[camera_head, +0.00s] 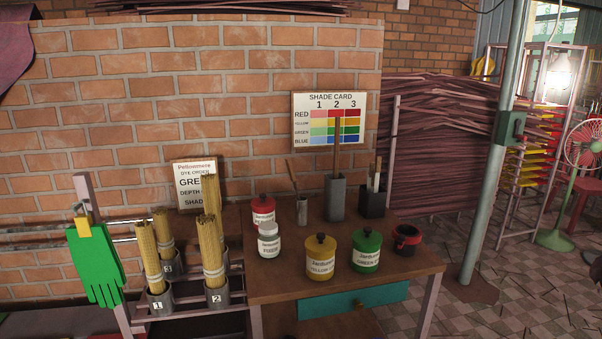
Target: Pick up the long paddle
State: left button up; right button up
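A long wooden paddle (337,150) stands upright in a tall grey holder (335,197) on the brown table, its upper part in front of the shade card. Its lower end is hidden inside the holder. A shorter stick (292,176) leans in a small metal cup (302,210) to its left. Short pale sticks (376,180) stand in a black holder (372,203) to its right. Neither of my grippers is in view.
Yellow (320,258), green (366,251) and red (263,209) lidded jars and a white jar (269,243) stand on the table (425,262). A dark pot (407,240) is at right. Incense bundles (211,250) stand in metal cups at left. A pole (490,180) rises at right.

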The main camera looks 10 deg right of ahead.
aim_at(337, 119)
jog(key=u, duration=1.25)
jog(key=z, duration=1.85)
jog(key=l+u, duration=0.1)
jog(key=u, duration=0.4)
jog(key=l+u, duration=0.15)
jog(key=u, duration=0.3)
jog(key=i+l+u, duration=0.1)
jog(key=u, duration=0.4)
jog(key=l+u, duration=0.3)
jog(key=k+l+u, duration=0.3)
jog(key=i+l, duration=0.1)
